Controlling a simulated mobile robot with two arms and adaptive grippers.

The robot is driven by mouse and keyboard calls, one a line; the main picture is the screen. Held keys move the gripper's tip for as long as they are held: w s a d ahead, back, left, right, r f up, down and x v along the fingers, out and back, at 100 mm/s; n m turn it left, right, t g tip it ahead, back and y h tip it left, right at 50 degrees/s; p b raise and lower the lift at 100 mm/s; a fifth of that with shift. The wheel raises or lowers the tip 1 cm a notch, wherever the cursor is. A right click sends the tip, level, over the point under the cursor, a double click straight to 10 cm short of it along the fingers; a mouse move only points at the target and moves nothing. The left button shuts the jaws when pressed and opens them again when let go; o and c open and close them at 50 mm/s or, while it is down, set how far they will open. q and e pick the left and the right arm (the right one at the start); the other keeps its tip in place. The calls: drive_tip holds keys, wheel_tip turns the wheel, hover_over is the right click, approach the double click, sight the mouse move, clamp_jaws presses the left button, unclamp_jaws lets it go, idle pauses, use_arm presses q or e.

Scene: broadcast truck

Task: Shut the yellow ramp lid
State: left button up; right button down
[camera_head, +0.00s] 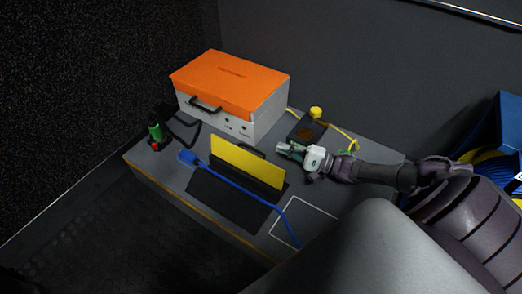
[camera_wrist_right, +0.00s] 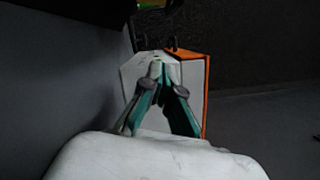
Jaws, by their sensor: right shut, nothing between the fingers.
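The yellow ramp lid (camera_head: 246,161) stands raised, close to upright, along the back edge of a black ramp base (camera_head: 225,196) on the grey bench. A blue cable (camera_head: 243,186) with a blue plug end (camera_head: 187,157) runs across the ramp in front of the lid. My right gripper (camera_head: 281,148) is shut and empty, behind and to the right of the lid's upper right corner. I cannot tell how close they are. In the right wrist view its fingers (camera_wrist_right: 159,70) are together; the lid is not clearly seen there. My left gripper is not in view.
A white case with an orange lid (camera_head: 230,83) stands behind the ramp; it also shows in the right wrist view (camera_wrist_right: 205,95). A green connector (camera_head: 155,131) is at the left. A dark box with a yellow knob (camera_head: 315,113) is behind my gripper.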

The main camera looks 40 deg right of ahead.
sight(249, 157)
drive_tip(key=x, duration=0.2)
drive_tip(key=b+x, duration=0.1)
drive_tip(key=x, duration=0.1)
drive_tip(key=b+x, duration=0.1)
drive_tip(key=x, duration=0.1)
drive_tip(key=shift+f, duration=0.2)
drive_tip(key=shift+s+a+r+b, duration=0.15)
drive_tip(key=shift+s+a+r, duration=0.15)
drive_tip(key=shift+a, duration=0.25)
drive_tip(key=shift+s+a+r+b, duration=0.1)
drive_tip(key=shift+s+a+r, duration=0.2)
drive_tip(key=shift+a, duration=0.25)
drive_tip(key=shift+s+a+r+b, duration=0.15)
drive_tip(key=shift+s+a+r, duration=0.15)
drive_tip(key=shift+a, duration=0.25)
